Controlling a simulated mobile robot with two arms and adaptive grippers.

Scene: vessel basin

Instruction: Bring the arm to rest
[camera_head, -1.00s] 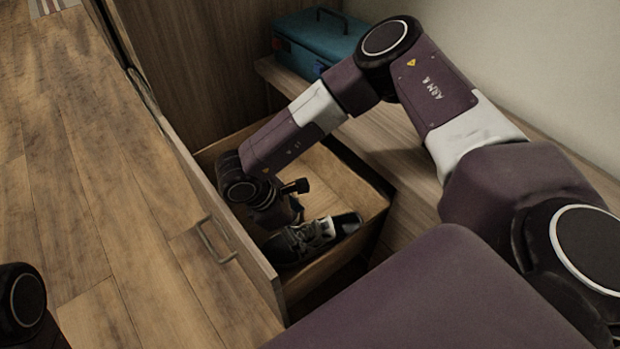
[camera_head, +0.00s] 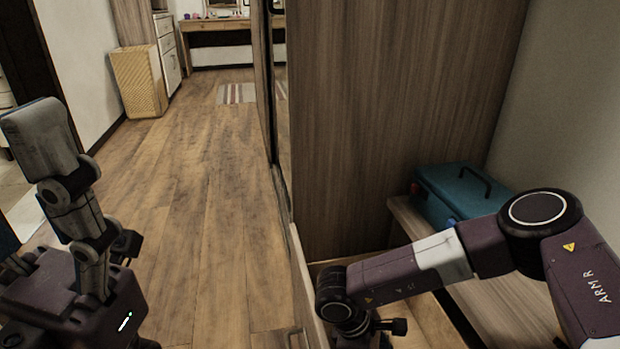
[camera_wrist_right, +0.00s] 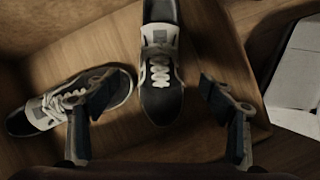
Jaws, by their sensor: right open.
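My right arm (camera_head: 415,265) reaches left and down into the open drawer; only the upper part of its gripper (camera_head: 370,326) shows at the bottom of the head view. In the right wrist view my right gripper (camera_wrist_right: 155,100) is open, with its fingers apart and nothing held. A black and white sneaker (camera_wrist_right: 160,75) lies between and beyond the fingertips. A second sneaker (camera_wrist_right: 70,102) lies to the left, partly behind the left finger.
The drawer's front panel (camera_head: 304,290) stands left of my right arm. A teal box (camera_head: 450,200) sits on the wooden ledge at right. A tall wood panel (camera_head: 400,110) rises behind. The wooden floor (camera_head: 200,200) is clear; a wicker hamper (camera_head: 138,80) stands farther off.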

